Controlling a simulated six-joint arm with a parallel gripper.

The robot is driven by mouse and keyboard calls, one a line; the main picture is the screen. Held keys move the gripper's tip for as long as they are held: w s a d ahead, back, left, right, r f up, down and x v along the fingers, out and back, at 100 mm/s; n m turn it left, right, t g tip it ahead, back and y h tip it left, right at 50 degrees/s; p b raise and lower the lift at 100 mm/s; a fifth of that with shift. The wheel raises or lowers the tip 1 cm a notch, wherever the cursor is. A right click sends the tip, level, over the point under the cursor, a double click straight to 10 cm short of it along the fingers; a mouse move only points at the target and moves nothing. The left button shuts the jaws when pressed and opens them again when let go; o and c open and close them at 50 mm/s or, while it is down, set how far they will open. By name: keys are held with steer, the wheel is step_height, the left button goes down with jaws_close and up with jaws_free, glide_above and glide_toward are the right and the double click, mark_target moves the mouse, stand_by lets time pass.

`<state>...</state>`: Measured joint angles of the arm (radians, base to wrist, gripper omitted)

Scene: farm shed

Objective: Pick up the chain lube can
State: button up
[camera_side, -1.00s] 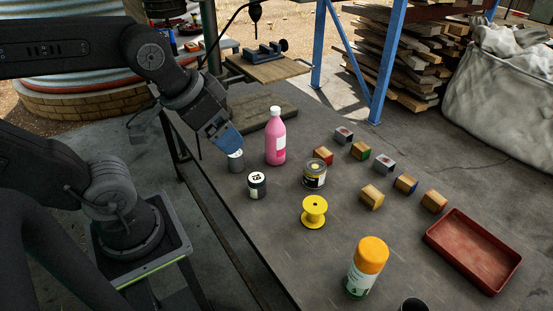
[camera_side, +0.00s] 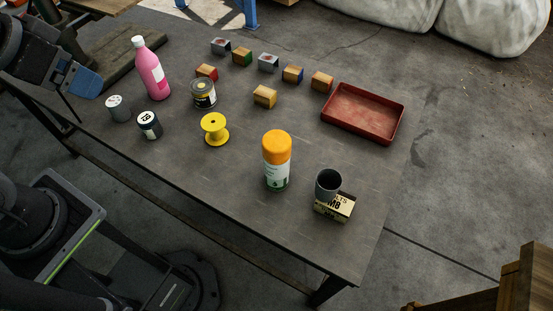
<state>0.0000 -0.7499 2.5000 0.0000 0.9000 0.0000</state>
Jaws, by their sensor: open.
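A spray can with an orange cap and a white and green label (camera_side: 277,172) stands upright near the front of the bench; its lettering is too small to read, and it looks like the chain lube can. My gripper (camera_side: 90,84) with blue fingers is at the upper left, open and empty. It hangs above and left of a small grey can with a white top (camera_side: 118,110), well away from the orange-capped can.
A grey cup (camera_side: 327,185) is on or against an M8 box (camera_side: 337,212). Several small blocks and a red tray (camera_side: 362,116) lie behind.

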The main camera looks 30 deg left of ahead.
steer(key=o, duration=0.3)
stand_by(0.4)
steer(key=n+t+h, duration=0.2)
steer(key=t, duration=0.6)
glide_above(269, 160)
steer(key=w+a, duration=0.1)
steer(key=w, duration=0.1)
step_height(269, 160, down, 18)
steer(key=shift+s+a+f, duration=0.1)
steer(key=s+f+t, duration=0.1)
steer(key=s+f, duration=0.1)
steer(key=s+f+m+t+y, duration=0.1)
steer(key=s+f, duration=0.1)
steer(key=f, duration=0.1)
steer(key=s+d+f+m+t, duration=0.1)
steer(key=s+f+t, duration=0.1)
steer(key=shift+f+y, duration=0.3)
steer(key=shift+f, duration=0.1)
steer(key=shift+w+d, duration=0.1)
steer(key=shift+w, duration=3.6)
